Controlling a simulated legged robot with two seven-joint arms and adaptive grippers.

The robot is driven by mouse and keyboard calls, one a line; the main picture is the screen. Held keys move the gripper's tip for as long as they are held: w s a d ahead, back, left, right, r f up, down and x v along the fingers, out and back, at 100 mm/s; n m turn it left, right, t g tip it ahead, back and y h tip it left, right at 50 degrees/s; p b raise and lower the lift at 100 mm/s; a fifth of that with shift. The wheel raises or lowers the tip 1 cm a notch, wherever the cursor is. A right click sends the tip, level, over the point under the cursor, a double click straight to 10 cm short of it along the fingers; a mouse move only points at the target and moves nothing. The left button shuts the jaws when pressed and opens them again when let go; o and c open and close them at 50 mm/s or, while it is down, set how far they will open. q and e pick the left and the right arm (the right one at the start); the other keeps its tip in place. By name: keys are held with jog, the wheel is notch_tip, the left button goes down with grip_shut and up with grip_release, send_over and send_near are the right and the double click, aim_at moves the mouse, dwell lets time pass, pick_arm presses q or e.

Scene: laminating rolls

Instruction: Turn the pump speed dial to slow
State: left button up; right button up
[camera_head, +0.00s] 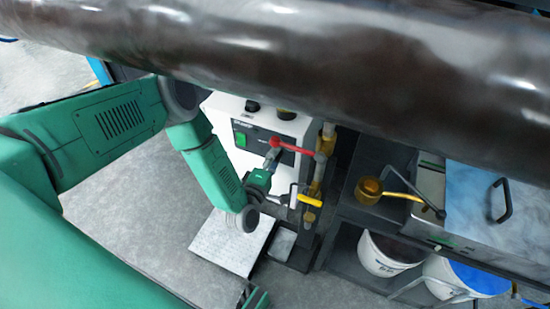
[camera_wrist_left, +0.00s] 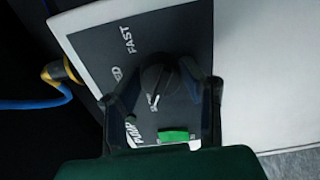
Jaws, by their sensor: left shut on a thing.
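The pump speed dial (camera_wrist_left: 160,74) is a dark round knob on a dark panel (camera_wrist_left: 110,45) in the left wrist view. White lettering around it includes FAST at the upper left and smaller, blurred words nearer the knob. Where the dial points is too dark to tell. My left gripper (camera_wrist_left: 168,88) has its two dark fingers on either side of the dial and is shut on it. In the head view my left gripper (camera_head: 272,159) reaches the front of the white pump box (camera_head: 222,108), and the dial is hidden there.
A red handle (camera_head: 290,146) and a yellow handle (camera_head: 310,200) sit close to the left gripper on pipework. A large dark roll (camera_head: 300,60) spans the top. Buckets (camera_head: 385,258) stand at lower right. A green switch (camera_wrist_left: 174,136) lies below the dial.

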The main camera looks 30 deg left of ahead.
pick_arm(q)
jog(key=shift+s+a+f, duration=0.15)
jog(key=shift+f, duration=0.1)
jog(key=o, duration=1.1)
jog(key=shift+o, duration=0.2)
jog(key=shift+r, duration=0.1)
jog(key=s, duration=1.2)
jog(key=shift+d, duration=0.3)
